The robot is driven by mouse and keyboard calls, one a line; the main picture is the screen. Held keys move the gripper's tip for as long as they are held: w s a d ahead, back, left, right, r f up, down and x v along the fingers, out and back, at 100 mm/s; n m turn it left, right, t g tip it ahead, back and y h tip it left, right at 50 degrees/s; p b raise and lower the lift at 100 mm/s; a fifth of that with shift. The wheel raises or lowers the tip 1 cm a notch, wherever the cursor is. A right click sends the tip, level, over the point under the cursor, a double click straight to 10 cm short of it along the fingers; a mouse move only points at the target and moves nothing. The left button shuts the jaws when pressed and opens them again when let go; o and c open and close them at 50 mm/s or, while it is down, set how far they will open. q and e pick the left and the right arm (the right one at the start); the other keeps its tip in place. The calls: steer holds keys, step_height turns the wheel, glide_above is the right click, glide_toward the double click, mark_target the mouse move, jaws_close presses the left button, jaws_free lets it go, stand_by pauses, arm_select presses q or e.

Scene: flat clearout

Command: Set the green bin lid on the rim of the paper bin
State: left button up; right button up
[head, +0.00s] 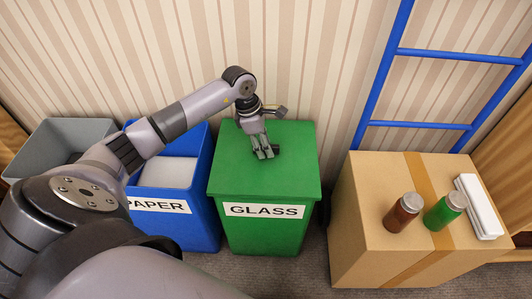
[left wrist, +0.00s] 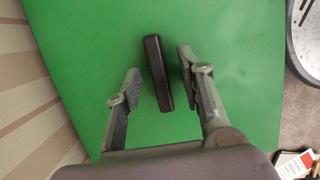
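The green bin lid (head: 245,170) lies on the green bin labelled GLASS (head: 262,238). It fills most of the left wrist view (left wrist: 235,60), where its black bar handle (left wrist: 157,75) stands up. My left gripper (head: 265,153) is at the lid's middle. Its two fingers (left wrist: 158,63) are open on either side of the handle, with gaps showing between them and it. The blue paper bin (head: 203,232) stands left of the green bin, uncovered, with a white block or stack inside. My left arm hides part of it and of its PAPER label. My right gripper is not in view.
A grey open bin (head: 75,130) stands left of the paper bin.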

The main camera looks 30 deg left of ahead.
arm_select(q)
jaws_close()
steer(key=shift+r, duration=0.15)
stand_by(0.6)
